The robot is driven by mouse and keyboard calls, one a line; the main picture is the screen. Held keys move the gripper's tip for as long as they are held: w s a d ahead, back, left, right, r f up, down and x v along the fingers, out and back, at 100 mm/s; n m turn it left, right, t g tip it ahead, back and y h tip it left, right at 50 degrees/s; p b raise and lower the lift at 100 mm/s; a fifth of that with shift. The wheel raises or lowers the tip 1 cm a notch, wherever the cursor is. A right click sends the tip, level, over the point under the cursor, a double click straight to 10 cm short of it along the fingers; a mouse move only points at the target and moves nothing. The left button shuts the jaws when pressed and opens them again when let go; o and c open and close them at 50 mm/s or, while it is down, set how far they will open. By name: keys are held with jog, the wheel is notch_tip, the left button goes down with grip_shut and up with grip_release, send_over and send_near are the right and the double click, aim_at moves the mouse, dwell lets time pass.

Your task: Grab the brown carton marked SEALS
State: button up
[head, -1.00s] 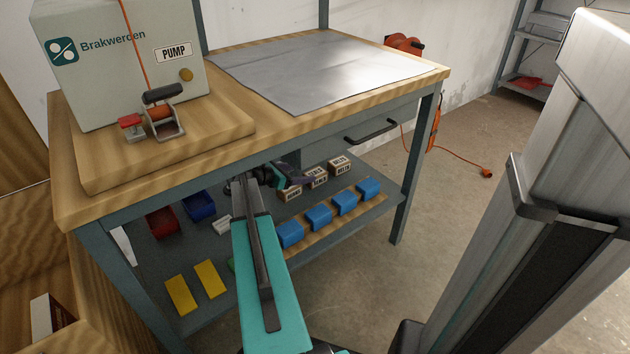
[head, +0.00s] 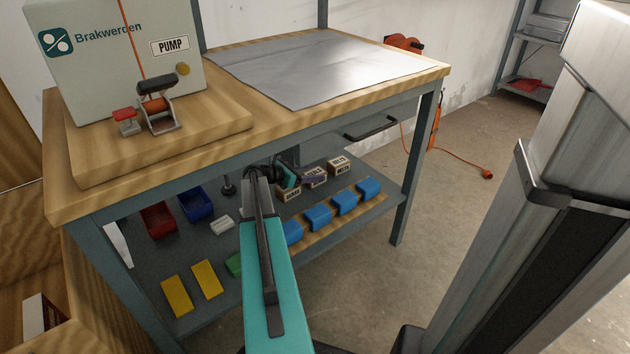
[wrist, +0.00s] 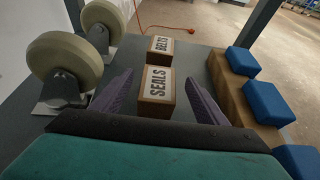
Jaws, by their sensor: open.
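The brown carton marked SEALS (wrist: 157,85) lies on the lower shelf, its white label facing up, in the middle of the wrist view. My gripper (wrist: 160,77) is open, with a purple finger on either side of the carton and gaps between. I cannot tell how far above the shelf the fingertips are. In the head view my gripper (head: 300,179) is under the bench top, by the row of small cartons, and partly hides them.
A carton marked BELTS (wrist: 160,48) lies just beyond SEALS. Blue blocks (wrist: 243,63) sit on a wooden strip at right. Two caster wheels (wrist: 65,73) stand close at left. The bench top (head: 345,115) is above my arm.

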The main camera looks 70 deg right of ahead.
aim_at(319, 171)
jog(key=shift+b+x, duration=0.65)
jog(key=shift+x, duration=0.9)
jog(key=c, duration=1.2)
jog(key=shift+c, duration=0.2)
jog(key=shift+r, duration=0.15)
notch_tip(319, 171, up, 10)
jog(key=p, duration=0.5)
